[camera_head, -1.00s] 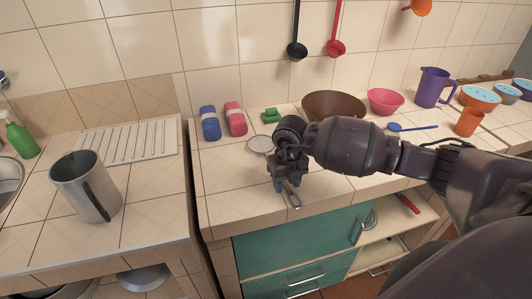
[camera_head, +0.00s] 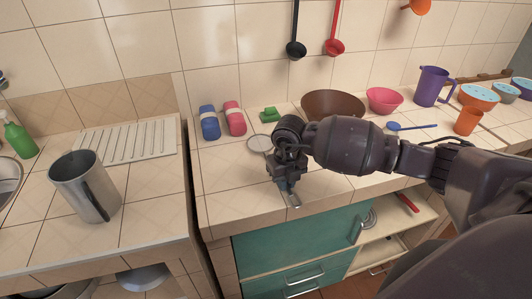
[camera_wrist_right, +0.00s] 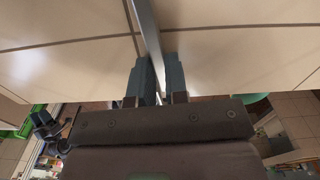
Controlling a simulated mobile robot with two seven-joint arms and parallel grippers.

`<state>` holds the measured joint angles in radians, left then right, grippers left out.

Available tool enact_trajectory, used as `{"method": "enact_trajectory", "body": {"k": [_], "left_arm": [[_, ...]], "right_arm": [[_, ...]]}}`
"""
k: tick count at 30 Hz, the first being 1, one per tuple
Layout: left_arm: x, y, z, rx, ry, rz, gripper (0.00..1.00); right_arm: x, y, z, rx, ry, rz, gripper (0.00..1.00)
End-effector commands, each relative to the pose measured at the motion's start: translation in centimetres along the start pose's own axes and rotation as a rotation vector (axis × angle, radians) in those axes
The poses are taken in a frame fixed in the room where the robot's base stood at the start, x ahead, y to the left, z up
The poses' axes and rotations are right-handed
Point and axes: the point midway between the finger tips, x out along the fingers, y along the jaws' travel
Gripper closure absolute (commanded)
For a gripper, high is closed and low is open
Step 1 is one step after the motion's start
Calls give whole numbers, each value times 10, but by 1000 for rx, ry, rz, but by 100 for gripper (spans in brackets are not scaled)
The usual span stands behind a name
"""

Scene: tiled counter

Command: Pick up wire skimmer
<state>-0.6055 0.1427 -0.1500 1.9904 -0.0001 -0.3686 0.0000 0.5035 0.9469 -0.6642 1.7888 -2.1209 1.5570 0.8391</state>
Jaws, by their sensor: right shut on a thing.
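The wire skimmer (camera_head: 260,143) lies near the counter's front left part, its round mesh head showing just left of my right gripper. My right gripper (camera_head: 287,184) is over the tiled counter and shut on the skimmer's handle, whose end sticks out below the fingers toward the front edge. In the right wrist view the metal handle (camera_wrist_right: 148,40) runs between the two blue-grey fingers (camera_wrist_right: 158,78). The middle of the handle is hidden behind my gripper in the head view. I cannot tell whether the skimmer is clear of the tiles. My left gripper is not in view.
A blue package (camera_head: 209,122) and a pink package (camera_head: 234,118) stand behind the skimmer. A brown bowl (camera_head: 333,104) and a pink bowl (camera_head: 384,100) are at the back. A metal mug (camera_head: 84,188) stands on the left counter, across a gap.

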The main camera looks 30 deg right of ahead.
Motion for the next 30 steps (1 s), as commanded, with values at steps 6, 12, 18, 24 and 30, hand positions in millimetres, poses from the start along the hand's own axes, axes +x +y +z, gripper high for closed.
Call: {"method": "enact_trajectory", "body": {"k": [6,12,18,24,30], "left_arm": [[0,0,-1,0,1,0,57],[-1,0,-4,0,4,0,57],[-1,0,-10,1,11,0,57],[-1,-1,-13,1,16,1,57],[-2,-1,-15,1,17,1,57]], "right_arm": [[-2,0,0,0,-1,0,100],[-24,0,1,-1,-4,-1,100],[-71,-1,1,-1,-6,-1,100],[-124,-1,1,-1,-6,-1,100],[-167,-1,1,0,-5,-1,100]]}}
